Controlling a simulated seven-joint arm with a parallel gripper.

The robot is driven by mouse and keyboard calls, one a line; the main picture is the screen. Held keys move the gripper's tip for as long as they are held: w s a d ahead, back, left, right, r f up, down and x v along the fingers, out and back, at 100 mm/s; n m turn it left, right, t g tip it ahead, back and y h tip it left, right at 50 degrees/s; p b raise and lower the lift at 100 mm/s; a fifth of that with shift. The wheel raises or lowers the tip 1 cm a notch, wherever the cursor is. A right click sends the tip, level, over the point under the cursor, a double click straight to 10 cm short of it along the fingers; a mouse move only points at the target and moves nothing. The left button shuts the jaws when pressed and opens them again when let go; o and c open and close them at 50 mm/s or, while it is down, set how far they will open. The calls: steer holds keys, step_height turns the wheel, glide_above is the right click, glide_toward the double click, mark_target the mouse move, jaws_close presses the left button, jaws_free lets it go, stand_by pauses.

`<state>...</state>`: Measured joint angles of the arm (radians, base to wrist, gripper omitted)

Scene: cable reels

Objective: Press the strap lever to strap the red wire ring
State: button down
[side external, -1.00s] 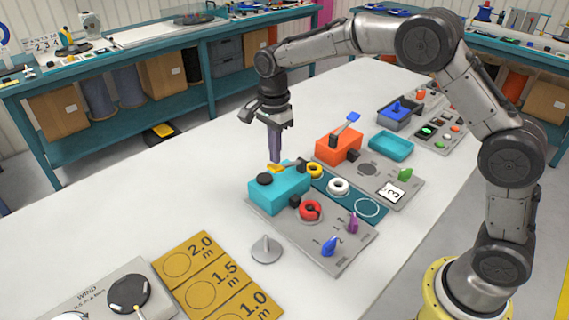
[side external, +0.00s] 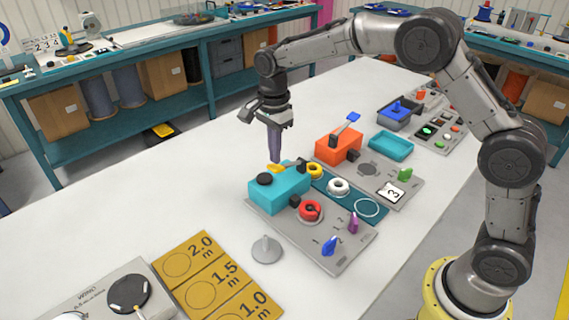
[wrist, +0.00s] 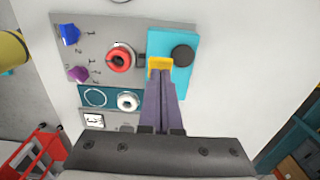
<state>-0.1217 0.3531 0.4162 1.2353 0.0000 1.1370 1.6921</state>
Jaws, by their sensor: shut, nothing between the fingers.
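The strapping unit is a teal box (side external: 280,195) with a black round knob (side external: 264,179) on top; the box also shows in the wrist view (wrist: 183,75). Its strap lever ends in a yellow handle (side external: 275,169), which also shows in the wrist view (wrist: 159,64). My gripper (side external: 275,160) is shut and empty, pointing down, with its fingertips at the yellow handle. I cannot tell whether they touch it. The red wire ring (side external: 311,211) lies on a round seat on the grey panel, in front of the box; it also shows in the wrist view (wrist: 119,59).
An orange box (side external: 338,147) with a blue-handled lever stands behind.

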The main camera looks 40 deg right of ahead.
mark_target(275, 166)
steer(key=shift+f, duration=0.1)
stand_by(0.3)
steer(key=shift+f, duration=3.4)
steer(key=shift+r, duration=0.15)
step_height(275, 166, up, 12)
steer(key=shift+r, duration=0.1)
